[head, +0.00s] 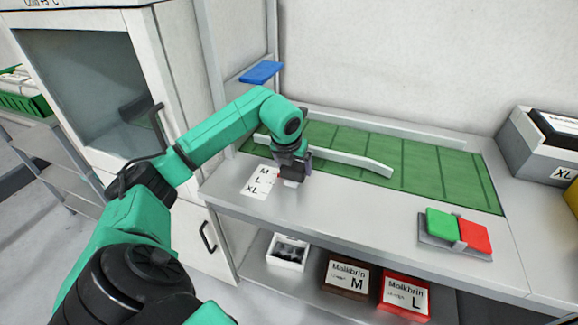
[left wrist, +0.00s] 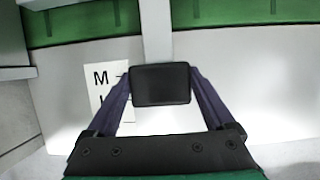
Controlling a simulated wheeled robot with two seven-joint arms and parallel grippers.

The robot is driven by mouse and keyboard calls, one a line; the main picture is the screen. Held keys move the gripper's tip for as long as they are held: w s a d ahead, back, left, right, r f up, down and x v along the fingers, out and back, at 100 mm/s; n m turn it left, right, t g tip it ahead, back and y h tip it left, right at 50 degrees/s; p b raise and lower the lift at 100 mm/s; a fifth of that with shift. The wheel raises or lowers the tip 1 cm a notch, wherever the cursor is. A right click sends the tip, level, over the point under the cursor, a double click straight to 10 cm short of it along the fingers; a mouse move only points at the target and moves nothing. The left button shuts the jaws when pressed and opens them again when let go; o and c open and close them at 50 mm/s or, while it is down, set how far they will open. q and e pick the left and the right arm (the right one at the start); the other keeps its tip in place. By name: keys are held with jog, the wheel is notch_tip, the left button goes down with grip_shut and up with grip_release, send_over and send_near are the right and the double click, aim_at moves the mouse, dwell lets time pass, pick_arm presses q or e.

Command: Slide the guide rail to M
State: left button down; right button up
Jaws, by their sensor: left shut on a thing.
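The guide rail (head: 350,160) is a long white bar lying over the green belt, its right end bent towards the front. My left gripper (head: 291,176) is at the front edge of the belt, by the rail's left part. In the left wrist view its fingers (left wrist: 161,88) are shut on a black block, the rail's handle (left wrist: 161,85), with a white bar (left wrist: 156,35) running away behind it. A white size card (head: 259,181) marked M, L, XL lies just left of the gripper. In the left wrist view the handle sits right of the card, about level with the M (left wrist: 100,78). My right gripper is out of view.
A green and a red button (head: 472,236) stand on the counter at right. Boxes marked M (head: 345,278) and L (head: 404,294) and a small white box (head: 288,251) are on the shelf below. A grey XL bin (head: 530,150) is at far right. A white cabinet (head: 170,75) stands left.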

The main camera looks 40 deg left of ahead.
pick_arm(q)
jog(key=shift+w+a+r, duration=0.1)
jog(key=shift+w+a, duration=0.2)
jog(key=shift+w, duration=0.5)
jog(key=shift+r, duration=0.1)
grip_release()
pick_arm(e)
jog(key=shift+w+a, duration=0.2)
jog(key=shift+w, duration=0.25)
pick_arm(q)
jog(key=shift+s+r, duration=0.1)
jog(key=shift+s, duration=0.05)
jog(key=v, duration=1.4)
jog(key=shift+b, duration=0.3)
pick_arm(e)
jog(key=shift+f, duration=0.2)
